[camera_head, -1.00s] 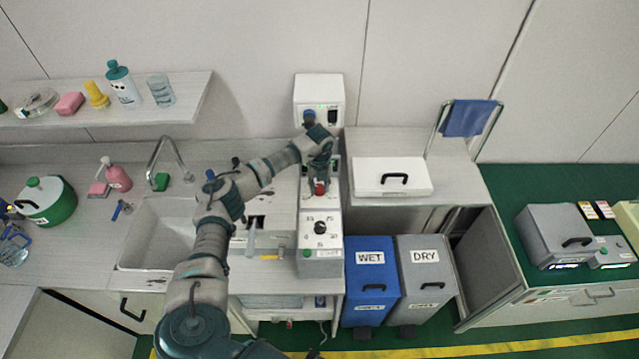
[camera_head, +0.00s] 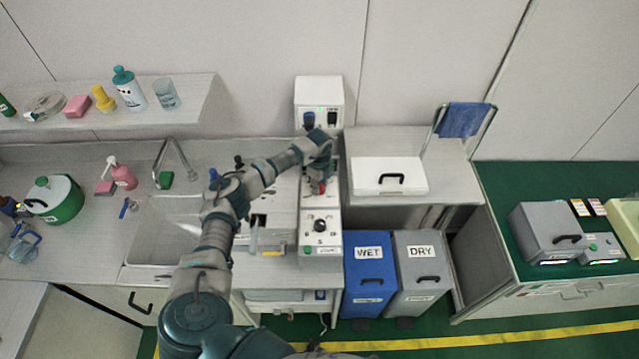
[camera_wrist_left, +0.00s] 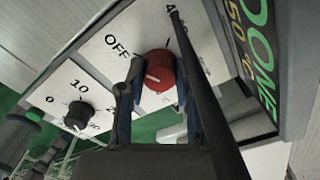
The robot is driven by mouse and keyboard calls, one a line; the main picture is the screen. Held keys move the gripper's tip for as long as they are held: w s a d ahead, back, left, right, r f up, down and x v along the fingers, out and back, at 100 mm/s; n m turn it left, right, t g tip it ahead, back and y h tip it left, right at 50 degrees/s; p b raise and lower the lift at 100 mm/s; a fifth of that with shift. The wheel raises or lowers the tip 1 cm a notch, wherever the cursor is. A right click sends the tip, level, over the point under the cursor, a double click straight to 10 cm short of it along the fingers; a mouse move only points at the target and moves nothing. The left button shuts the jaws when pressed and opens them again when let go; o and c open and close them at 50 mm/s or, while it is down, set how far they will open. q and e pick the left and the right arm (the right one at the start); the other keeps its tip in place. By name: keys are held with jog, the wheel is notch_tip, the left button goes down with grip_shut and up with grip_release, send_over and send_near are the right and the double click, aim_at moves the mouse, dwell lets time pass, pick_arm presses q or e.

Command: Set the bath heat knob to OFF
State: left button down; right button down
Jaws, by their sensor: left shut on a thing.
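The red bath heat knob (camera_wrist_left: 163,68) sits on a white panel in the left wrist view. The word OFF (camera_wrist_left: 118,46) is printed to its upper left, with a "4" figure partly visible above. A short pale mark shows on the lower left of the knob's face; I cannot tell its exact setting. My left gripper (camera_wrist_left: 160,80) is shut on the knob, one finger on each side. In the head view, my left gripper (camera_head: 319,176) is at the panel and a bit of the red knob (camera_head: 319,188) shows. My right gripper is not in view.
A black dial (camera_wrist_left: 77,116) with numbers is on the same unit, nearer me. A display (camera_wrist_left: 250,45) reads DONE and 50 °C. A white box (camera_head: 319,92) stands behind. Blue WET (camera_head: 369,285) and grey DRY (camera_head: 420,280) bins stand at right, the sink at left.

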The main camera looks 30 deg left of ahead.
pick_arm(q)
jog(key=shift+w+a+r+n, duration=0.1)
jog(key=shift+w+r+n, duration=0.15)
jog(key=shift+n, duration=0.05)
jog(key=c, duration=0.8)
grip_release()
jog(key=shift+f, duration=0.2)
jog(key=shift+s, duration=0.1)
jog(key=shift+r, duration=0.1)
notch_tip(320, 180, up, 12)
jog(key=shift+f, duration=0.15)
jog(key=shift+f, duration=0.1)
